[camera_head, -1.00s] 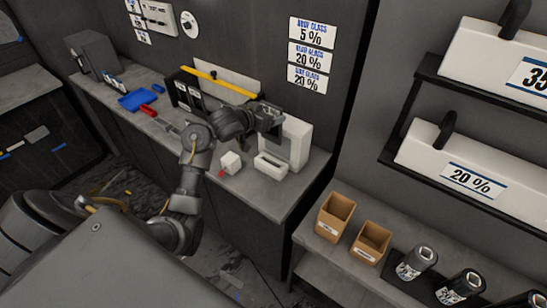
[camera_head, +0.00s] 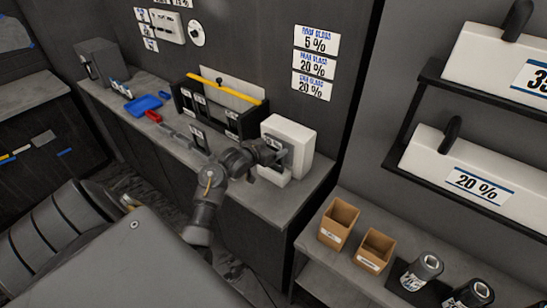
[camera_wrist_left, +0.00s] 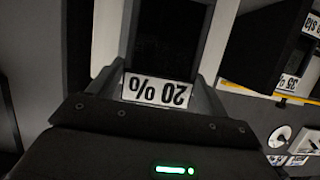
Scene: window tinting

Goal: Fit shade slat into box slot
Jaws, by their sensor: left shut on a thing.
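My left gripper (camera_head: 280,158) is in front of the white box (camera_head: 299,143) on the bench. In the left wrist view it is shut on a dark slat (camera_wrist_left: 172,40) with a white "20 %" label (camera_wrist_left: 157,90), seen upside down. The slat's far end is out of frame, and I cannot tell whether it is in a slot. A low white block (camera_head: 273,176) under the gripper is partly hidden by it. A black box (camera_head: 240,121) with labelled dark slats stands to the left. My right gripper is not in view.
A yellow straight tool (camera_head: 224,90) lies along the black box. A blue tray (camera_head: 143,103) and a red item (camera_head: 153,116) lie further left on the bench (camera_head: 280,205). Brown bins (camera_head: 339,222) stand on the lower shelf at right.

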